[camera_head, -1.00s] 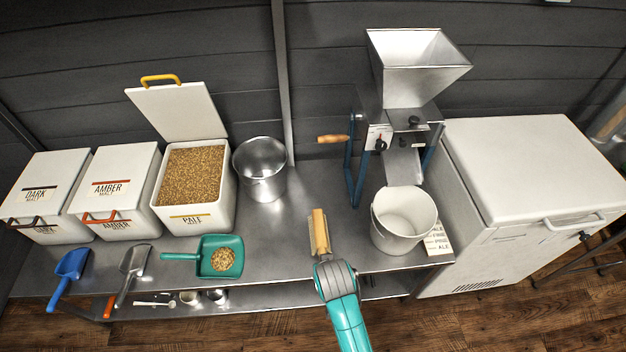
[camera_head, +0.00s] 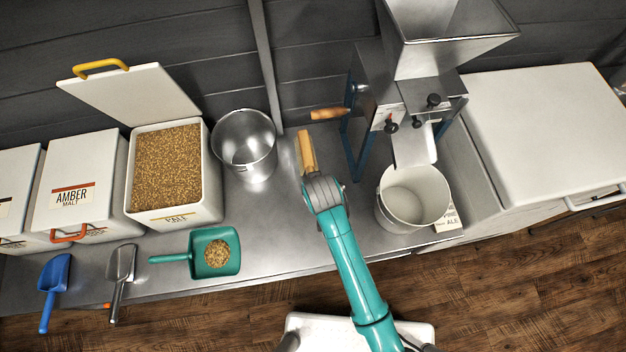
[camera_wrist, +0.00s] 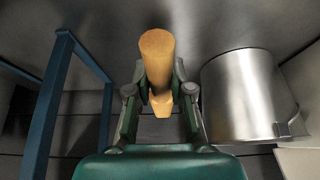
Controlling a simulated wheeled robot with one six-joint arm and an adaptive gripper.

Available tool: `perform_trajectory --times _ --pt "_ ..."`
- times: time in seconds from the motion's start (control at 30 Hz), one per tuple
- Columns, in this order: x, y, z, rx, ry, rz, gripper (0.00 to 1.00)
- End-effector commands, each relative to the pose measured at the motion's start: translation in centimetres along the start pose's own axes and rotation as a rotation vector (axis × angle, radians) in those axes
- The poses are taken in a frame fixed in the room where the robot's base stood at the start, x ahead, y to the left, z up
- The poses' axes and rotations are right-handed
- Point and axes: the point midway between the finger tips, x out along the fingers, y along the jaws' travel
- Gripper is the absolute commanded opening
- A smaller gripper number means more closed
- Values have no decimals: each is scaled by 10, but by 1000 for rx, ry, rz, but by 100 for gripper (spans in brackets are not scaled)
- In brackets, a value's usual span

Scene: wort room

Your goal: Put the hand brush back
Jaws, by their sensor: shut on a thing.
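The hand brush (camera_head: 307,152) has a pale wooden handle, which points away from my arm in the head view. My gripper (camera_head: 318,180) is around its near part, over the middle of the steel bench (camera_head: 285,225). In the wrist view the wooden handle (camera_wrist: 157,60) stands out between the two fingers of my gripper (camera_wrist: 158,95), which are shut on it. The bristles do not show in either view. I cannot tell from the head view how high above the bench the brush is.
A steel pot (camera_head: 245,145) stands left of the brush. The grain mill (camera_head: 395,100) and a white bucket (camera_head: 412,197) stand right. The open pale malt bin (camera_head: 170,175) is at left. A green dustpan-like scoop with grain (camera_head: 215,252), a blue scoop (camera_head: 54,280) and a metal scoop (camera_head: 121,270) lie in front.

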Motion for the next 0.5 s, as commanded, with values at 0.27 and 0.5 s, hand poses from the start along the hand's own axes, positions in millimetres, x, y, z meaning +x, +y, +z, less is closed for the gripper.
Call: perform_trajectory --times 0.27,0.5 --pt "21 0 11 0 0 0 0" --pt "38 0 19 0 0 0 0"
